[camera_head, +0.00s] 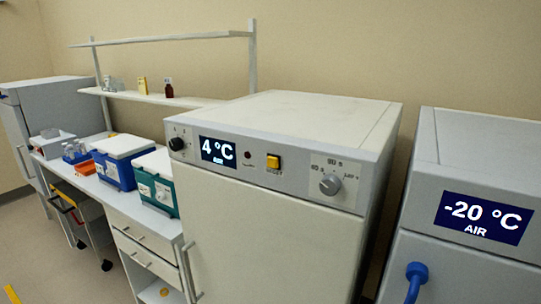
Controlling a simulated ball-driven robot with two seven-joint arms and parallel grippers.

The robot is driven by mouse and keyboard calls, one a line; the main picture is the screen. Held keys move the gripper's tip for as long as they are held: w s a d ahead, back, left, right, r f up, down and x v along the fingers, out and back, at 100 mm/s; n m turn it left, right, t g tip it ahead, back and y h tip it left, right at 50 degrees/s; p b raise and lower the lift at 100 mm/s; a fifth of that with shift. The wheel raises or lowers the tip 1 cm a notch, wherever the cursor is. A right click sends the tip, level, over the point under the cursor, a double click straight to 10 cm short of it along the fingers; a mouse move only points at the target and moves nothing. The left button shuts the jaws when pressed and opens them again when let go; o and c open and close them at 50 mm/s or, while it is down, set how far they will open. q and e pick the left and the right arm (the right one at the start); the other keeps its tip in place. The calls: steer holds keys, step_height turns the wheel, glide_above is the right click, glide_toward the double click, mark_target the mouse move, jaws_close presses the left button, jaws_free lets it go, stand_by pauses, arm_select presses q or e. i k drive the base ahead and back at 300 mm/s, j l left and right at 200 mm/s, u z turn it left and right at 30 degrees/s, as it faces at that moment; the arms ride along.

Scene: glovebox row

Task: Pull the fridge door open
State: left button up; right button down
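A white fridge (268,233) with a "4 °C AIR" display stands in the middle, close to me. Its front door (270,250) looks shut. A pale vertical handle (188,270) runs along the door's left edge, and its lower end is near the bottom of the picture. The panel above the door carries a black knob, a yellow switch and a grey dial. Neither of my grippers shows in this view.
A grey "-20 °C AIR" unit (470,225) with a blue handle (415,280) stands at the right. At the left, a bench with drawers (148,262) bears a blue cool box (120,160) and a green one (155,182). A shelf (150,97) hangs behind. Floor shows at lower left.

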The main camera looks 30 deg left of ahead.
mark_target(246, 242)
steer(key=u, duration=1.15)
